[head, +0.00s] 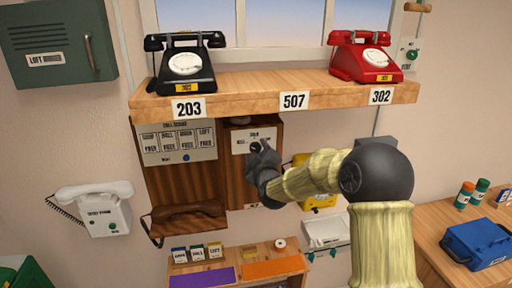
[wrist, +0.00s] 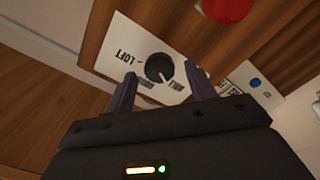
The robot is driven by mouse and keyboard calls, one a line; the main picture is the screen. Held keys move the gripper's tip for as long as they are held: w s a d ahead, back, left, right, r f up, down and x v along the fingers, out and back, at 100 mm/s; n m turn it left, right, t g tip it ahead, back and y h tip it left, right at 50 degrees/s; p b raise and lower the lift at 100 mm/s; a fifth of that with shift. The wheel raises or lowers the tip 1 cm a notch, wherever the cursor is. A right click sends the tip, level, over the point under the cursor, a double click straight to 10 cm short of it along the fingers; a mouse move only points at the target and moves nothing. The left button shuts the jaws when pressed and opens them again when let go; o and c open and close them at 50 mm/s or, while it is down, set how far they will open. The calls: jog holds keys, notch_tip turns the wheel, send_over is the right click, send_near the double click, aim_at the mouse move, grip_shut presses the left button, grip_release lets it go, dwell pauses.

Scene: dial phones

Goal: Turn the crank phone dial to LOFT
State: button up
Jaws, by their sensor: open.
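The crank phone (head: 233,180) is a wooden box under the shelf, with a white dial plate on its front. In the wrist view the dial plate (wrist: 115,42) appears tilted, with a round black dial knob (wrist: 158,68) and the word LOFT readable at its left. Other labels below the knob are hard to read. A pale mark shows at the knob's lower edge; I cannot tell exactly which label it faces. My gripper (head: 257,148) is at the plate and hides part of it. In the wrist view my gripper (wrist: 161,72) is open, one finger either side of the knob, with gaps visible.
A shelf (head: 270,98) with a black phone (head: 185,70) and a red phone (head: 366,60) is above. A red round part (wrist: 226,8) is near the plate. A small lower shelf (head: 240,268) juts out below.

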jog(key=shift+w+a, duration=0.1)
jog(key=shift+w, duration=0.3)
jog(key=shift+c, duration=0.2)
jog(key=c, duration=0.9)
